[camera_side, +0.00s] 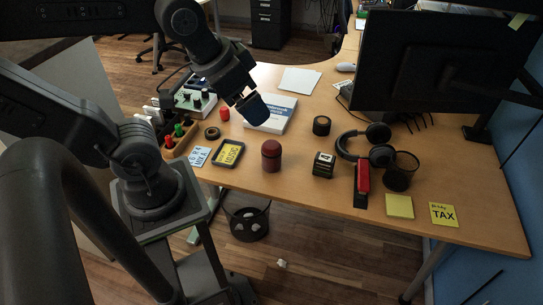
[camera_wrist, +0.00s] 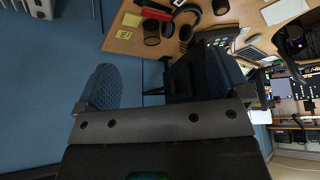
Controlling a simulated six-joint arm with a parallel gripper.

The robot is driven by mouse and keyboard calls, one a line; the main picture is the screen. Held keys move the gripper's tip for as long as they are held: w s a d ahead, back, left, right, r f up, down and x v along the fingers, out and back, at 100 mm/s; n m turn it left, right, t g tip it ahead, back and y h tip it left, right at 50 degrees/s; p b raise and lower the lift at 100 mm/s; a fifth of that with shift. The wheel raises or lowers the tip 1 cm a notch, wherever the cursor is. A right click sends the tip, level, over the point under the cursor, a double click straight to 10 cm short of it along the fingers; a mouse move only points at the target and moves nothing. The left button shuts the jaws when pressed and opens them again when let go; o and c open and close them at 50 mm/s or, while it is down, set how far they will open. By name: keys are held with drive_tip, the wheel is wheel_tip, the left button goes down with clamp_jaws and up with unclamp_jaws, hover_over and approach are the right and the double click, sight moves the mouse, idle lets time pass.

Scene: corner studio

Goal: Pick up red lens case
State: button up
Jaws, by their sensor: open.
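A dark red rounded cylinder with a lid-like top (camera_side: 271,156) stands upright near the front edge of the desk; it looks most like the red lens case. A smaller bright red cylinder (camera_side: 224,114) stands further back to the left, and I cannot fully rule it out. My gripper (camera_side: 253,108) is in the air above the desk, over a white-and-blue book, behind and left of the dark red cylinder and apart from it. In the wrist view its two blue pads (camera_wrist: 158,86) are wide apart with nothing between them. I cannot make out the case in the wrist view.
A black card block (camera_side: 323,165), red stapler (camera_side: 362,184), headphones (camera_side: 356,144) and dark mesh cup (camera_side: 401,171) stand to the right. A yellow card in a dark frame (camera_side: 228,153) lies left. A large monitor (camera_side: 440,60) rises behind.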

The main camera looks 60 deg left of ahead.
drive_tip(key=m+g, duration=0.6)
drive_tip(key=m, duration=1.3)
hover_over(271, 143)
drive_tip(key=d, duration=0.1)
wheel_tip(271, 143, down, 17)
wheel_tip(271, 143, down, 9)
drive_tip(key=shift+w+r, duration=0.1)
drive_tip(key=shift+r, duration=0.05)
drive_tip(key=shift+a+f, duration=0.25)
drive_tip(key=shift+f, duration=1.1)
drive_tip(key=shift+a+f, duration=0.2)
drive_tip(key=shift+f, duration=1.15)
drive_tip(key=c, duration=1.2)
drive_tip(key=shift+o, duration=0.2)
drive_tip(key=shift+r, duration=0.1)
